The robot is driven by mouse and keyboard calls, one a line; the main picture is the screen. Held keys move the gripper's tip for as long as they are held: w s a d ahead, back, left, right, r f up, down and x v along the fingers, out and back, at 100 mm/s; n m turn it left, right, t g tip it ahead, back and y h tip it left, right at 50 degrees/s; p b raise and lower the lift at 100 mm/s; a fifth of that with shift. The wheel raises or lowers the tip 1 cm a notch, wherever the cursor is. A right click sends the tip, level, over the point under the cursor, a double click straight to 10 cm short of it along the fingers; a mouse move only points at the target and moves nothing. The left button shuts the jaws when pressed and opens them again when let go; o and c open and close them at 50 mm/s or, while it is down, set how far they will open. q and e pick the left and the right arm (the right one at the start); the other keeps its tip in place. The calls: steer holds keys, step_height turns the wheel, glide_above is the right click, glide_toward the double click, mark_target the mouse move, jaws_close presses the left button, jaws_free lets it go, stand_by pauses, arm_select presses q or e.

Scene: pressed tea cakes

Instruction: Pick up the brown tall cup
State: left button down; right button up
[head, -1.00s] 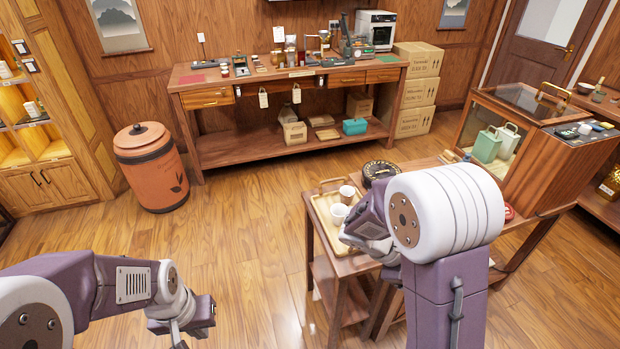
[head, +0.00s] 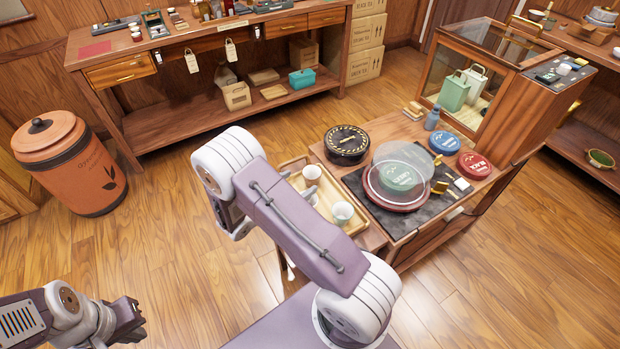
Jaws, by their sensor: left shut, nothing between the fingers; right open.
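I cannot make out a brown tall cup in the head view. A wooden tray (head: 289,166) on the side table holds two pale cups, one at the back (head: 311,173) and one at the front (head: 342,212). My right arm crosses in front of the tray and hides part of it. My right gripper (head: 238,232) hangs left of the tray, apart from the cups, open, with its fingers small in the picture. My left gripper (head: 134,318) is shut and empty at the lower left, over the floor, far from the tray.
Right of the tray, a clear dome (head: 399,176) covers a green tea cake on a red plate. A black round tin (head: 346,141), a blue tin (head: 443,143) and a red tin (head: 475,164) stand nearby. A glass case (head: 490,75) stands behind.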

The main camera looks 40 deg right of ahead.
mark_target(317, 169)
steer(key=x, duration=0.3)
steer(key=shift+w+d+f, duration=0.25)
steer(key=x, duration=0.5)
steer(key=shift+w+d+r, duration=0.15)
steer(key=shift+w+r, duration=0.05)
steer(key=shift+r, duration=0.15)
steer(key=shift+c, duration=1)
steer(key=c, duration=1.3)
steer(key=shift+r+p, duration=0.35)
steer(key=shift+r, duration=1.65)
steer(key=s+d+r, duration=0.5)
steer(key=s+r, duration=0.2)
steer(key=s, duration=0.3)
steer(key=shift+s, duration=0.2)
